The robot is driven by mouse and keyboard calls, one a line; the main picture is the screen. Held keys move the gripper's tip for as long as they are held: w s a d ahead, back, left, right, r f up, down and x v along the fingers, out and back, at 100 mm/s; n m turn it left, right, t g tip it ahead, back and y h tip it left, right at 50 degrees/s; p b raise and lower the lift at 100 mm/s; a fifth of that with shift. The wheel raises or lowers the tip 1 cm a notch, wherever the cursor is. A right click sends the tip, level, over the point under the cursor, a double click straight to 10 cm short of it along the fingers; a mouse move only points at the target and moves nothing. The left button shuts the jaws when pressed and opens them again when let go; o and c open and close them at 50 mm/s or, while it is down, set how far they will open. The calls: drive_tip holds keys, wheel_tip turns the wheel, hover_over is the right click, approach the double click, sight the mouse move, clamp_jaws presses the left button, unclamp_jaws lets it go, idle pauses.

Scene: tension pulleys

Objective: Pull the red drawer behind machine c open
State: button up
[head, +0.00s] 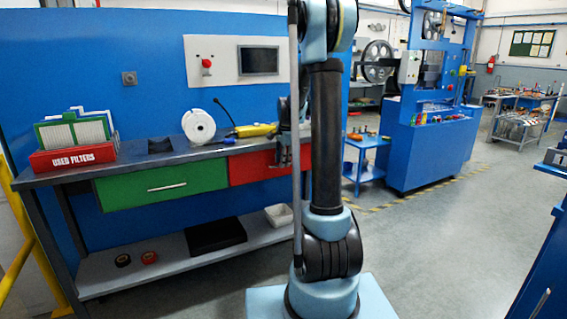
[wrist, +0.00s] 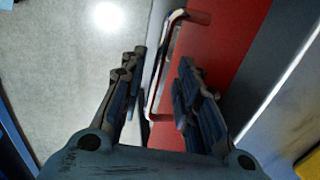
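The red drawer (head: 250,168) is in the workbench, right of a green drawer, and looks shut. My arm hides its right part in the head view. In the wrist view, the red drawer front (wrist: 225,45) is at the right, with its metal handle (wrist: 158,78) standing out from it. My gripper (wrist: 160,88) is open, with one set of fingers on each side of the handle. A gap shows between the handle and the fingers. In the head view my gripper is mostly hidden behind my arm, near the drawer.
The green drawer (head: 165,187) is shut. On the bench top (head: 130,167) are a red used-filters box (head: 75,158), a white spool (head: 198,125) and a yellow tool (head: 255,130). A lower shelf (head: 170,266) holds several items. Open floor (head: 440,240) lies to the right.

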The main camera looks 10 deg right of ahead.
drive_tip(key=shift+f, duration=0.3)
drive_tip(key=shift+w, duration=0.1)
clamp_jaws()
drive_tip(key=s+d, duration=0.2)
drive_tip(key=s, duration=0.6)
drive_tip(key=s+d, duration=0.3)
drive_tip(key=s, duration=0.6)
drive_tip(key=shift+d, duration=0.25)
unclamp_jaws()
